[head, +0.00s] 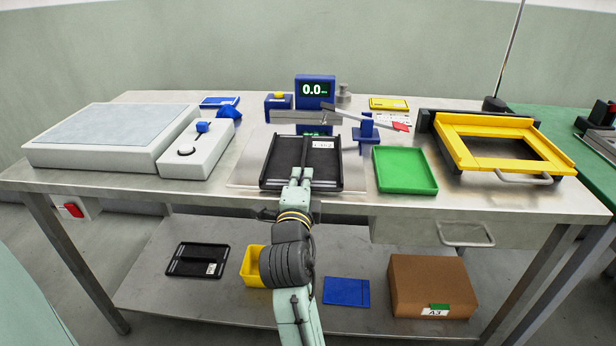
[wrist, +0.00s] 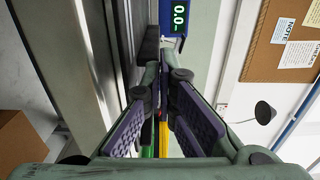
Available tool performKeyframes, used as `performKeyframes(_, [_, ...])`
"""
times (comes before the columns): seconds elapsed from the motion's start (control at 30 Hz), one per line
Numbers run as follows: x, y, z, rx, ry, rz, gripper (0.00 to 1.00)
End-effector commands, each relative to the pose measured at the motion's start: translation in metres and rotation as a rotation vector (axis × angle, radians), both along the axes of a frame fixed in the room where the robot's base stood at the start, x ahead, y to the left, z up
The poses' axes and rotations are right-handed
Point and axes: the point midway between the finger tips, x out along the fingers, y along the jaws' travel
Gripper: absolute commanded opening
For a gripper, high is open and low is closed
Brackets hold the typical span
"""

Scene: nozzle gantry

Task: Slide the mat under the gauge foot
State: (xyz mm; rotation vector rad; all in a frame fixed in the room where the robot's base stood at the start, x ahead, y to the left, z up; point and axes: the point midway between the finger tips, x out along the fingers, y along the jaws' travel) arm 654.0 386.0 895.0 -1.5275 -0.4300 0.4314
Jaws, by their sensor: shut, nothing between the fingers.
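A black, rimmed, tray-like piece with a white label (head: 275,172) lies on the metal table in the head view, in front of the gauge. I cannot tell whether it is the mat or holds it. The blue gauge (head: 315,81) reads 0.0 and stands behind it; its display also shows in the wrist view (wrist: 180,17). A grey metal bar (head: 290,117) crosses low in front of the gauge. The gauge foot is not clear. My gripper (head: 301,172) is over the black piece's near edge, shut and empty; I cannot tell whether it touches. Its fingers converge in the wrist view (wrist: 164,75).
A white platform with a grey sheet (head: 110,130) and a white box (head: 195,150) are at left. A blue stand (head: 366,132) with a slanted arm, a green tray (head: 405,170) and a yellow frame (head: 465,150) are at right. Bins and a cardboard box (head: 430,285) sit below.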

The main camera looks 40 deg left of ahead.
Motion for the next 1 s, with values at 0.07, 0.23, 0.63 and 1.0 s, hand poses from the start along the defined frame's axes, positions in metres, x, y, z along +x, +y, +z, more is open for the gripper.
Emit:
performKeyframes(0.07, [-0.002,0.001,0.000,0.000,0.000,0.000,0.00])
performKeyframes(0.23, [-0.002,0.001,0.000,0.000,0.000,0.000,0.00])
performKeyframes(0.63, [0.013,0.011,0.000,-0.001,-0.001,0.000,0.00])
performKeyframes(1.0, [0.025,0.018,0.000,0.000,0.000,0.000,0.00])
